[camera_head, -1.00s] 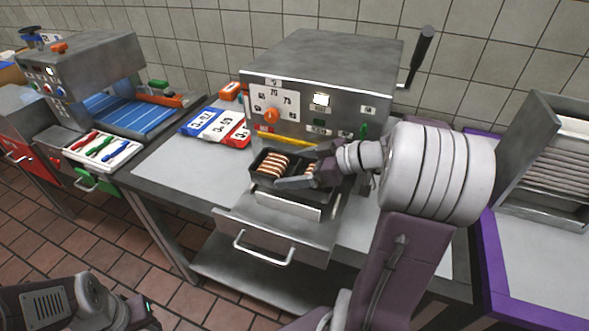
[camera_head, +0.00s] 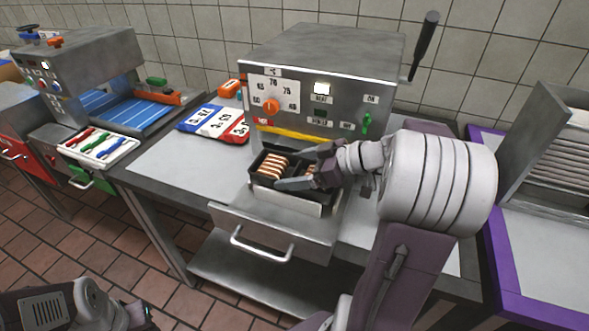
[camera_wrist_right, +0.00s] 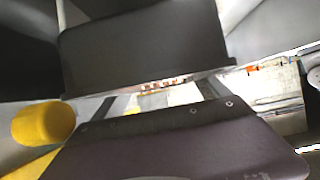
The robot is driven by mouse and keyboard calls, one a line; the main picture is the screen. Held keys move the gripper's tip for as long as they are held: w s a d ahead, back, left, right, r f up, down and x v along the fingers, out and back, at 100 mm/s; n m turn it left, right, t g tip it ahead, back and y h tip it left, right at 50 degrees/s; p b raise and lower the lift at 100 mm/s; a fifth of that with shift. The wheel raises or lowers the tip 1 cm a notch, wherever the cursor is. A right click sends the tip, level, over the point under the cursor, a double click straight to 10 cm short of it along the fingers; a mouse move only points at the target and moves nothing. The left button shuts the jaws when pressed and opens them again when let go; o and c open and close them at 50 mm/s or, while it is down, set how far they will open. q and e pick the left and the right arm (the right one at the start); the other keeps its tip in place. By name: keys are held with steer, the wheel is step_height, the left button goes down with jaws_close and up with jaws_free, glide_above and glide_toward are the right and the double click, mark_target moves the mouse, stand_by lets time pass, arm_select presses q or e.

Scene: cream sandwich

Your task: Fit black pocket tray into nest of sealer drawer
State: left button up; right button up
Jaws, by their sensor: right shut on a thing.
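The black pocket tray (camera_head: 254,176) holds tan, ridged food pieces and sits over the pulled-out sealer drawer (camera_head: 292,237). The pale inner front of the drawer shows as a strip just below the tray's front side. My right gripper (camera_head: 308,170) is shut on the tray around its middle and covers much of its right part. The nest under the tray is hidden, so I cannot tell whether the tray is fully seated. In the right wrist view, a large dark panel fills the top. My left gripper's jaws are out of view; only my left arm shows at the lower left.
The steel sealer (camera_head: 330,70) with knob and side lever stands behind the drawer. Coloured number cards (camera_head: 213,121) lie left of it on the grey bench. A white tray of coloured tools (camera_head: 76,140) is farther left. A purple-edged table (camera_head: 497,270) is at right.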

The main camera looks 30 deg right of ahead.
steer(key=o, duration=1.3)
steer(key=v, duration=0.9)
steer(key=shift+s, duration=0.1)
